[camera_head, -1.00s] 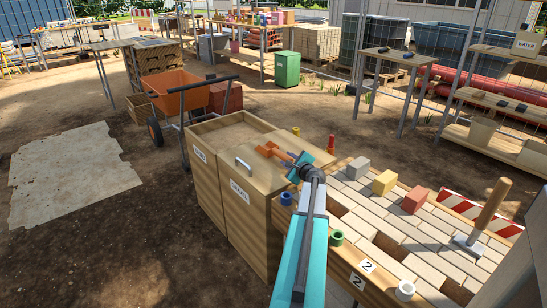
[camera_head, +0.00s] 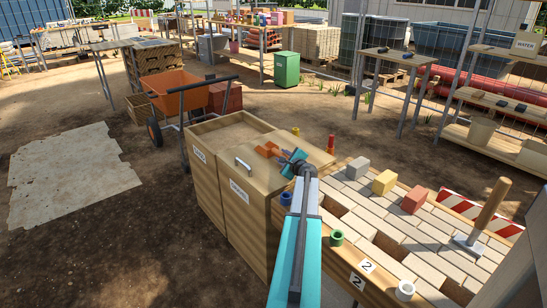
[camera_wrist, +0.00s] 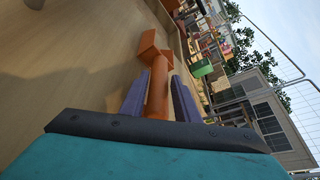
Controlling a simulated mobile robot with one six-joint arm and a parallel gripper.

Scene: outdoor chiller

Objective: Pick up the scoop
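The orange scoop (camera_head: 268,150) lies on the wooden lid of the bin nearest my arm. My gripper (camera_head: 284,157) is at the scoop's handle end, on its right. In the wrist view the scoop (camera_wrist: 157,85) runs between the two purple fingers of my gripper (camera_wrist: 160,84), its wider orange end beyond the fingertips. The fingers stand on both sides of the handle, and narrow gaps seem to remain; firm contact does not show. The handle's near end is hidden by the gripper's dark bar.
The bin lid has a metal handle (camera_head: 245,165). A second bin labelled SAND (camera_head: 200,156) adjoins it. An orange wheelbarrow (camera_head: 181,90) stands behind the bins.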

